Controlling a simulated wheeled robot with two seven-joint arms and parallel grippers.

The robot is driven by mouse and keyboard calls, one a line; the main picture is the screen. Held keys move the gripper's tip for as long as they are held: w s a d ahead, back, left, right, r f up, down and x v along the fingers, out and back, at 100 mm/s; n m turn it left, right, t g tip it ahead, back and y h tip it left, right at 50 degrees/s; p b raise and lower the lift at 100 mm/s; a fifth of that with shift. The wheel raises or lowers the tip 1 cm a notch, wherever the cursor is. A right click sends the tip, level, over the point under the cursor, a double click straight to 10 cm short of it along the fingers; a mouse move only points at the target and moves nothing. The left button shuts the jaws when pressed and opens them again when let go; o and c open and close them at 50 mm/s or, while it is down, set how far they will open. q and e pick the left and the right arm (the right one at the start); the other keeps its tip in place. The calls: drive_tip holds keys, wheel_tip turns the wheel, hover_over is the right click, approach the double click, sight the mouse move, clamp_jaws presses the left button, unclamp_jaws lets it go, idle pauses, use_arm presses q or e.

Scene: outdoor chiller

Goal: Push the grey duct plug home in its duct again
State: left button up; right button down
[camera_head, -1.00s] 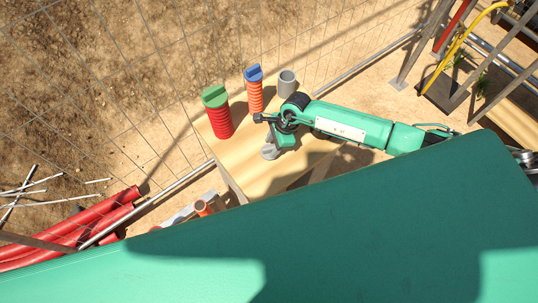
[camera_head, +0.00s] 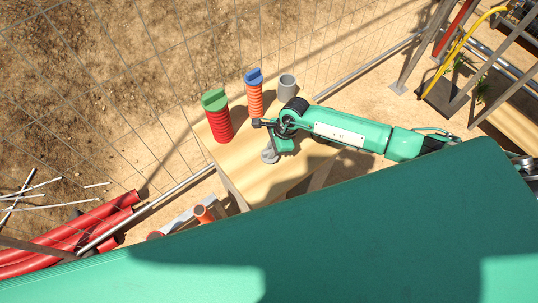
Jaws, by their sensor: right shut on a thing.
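The grey duct plug (camera_head: 269,156) is at the front part of the wooden tabletop, low under my right gripper (camera_head: 274,148). The gripper is shut on it; its fingertips are small and partly hidden by the wrist. Whether the plug touches the tabletop I cannot tell. The grey duct (camera_head: 287,87) stands upright at the back right of the table with its top open. The plug is apart from it, in front of it. My left gripper is not in view.
A red duct with a green plug (camera_head: 215,100) and an orange duct with a blue plug (camera_head: 254,77) stand to the left of the grey duct. A wire fence (camera_head: 150,100) runs behind the table. Red pipes (camera_head: 80,230) lie at the lower left.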

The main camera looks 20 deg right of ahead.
wheel_tip(320, 180, up, 7)
drive_tip(key=p, duration=0.3)
drive_tip(key=shift+f, duration=0.2)
drive_tip(key=c, duration=2)
unclamp_jaws()
clamp_jaws()
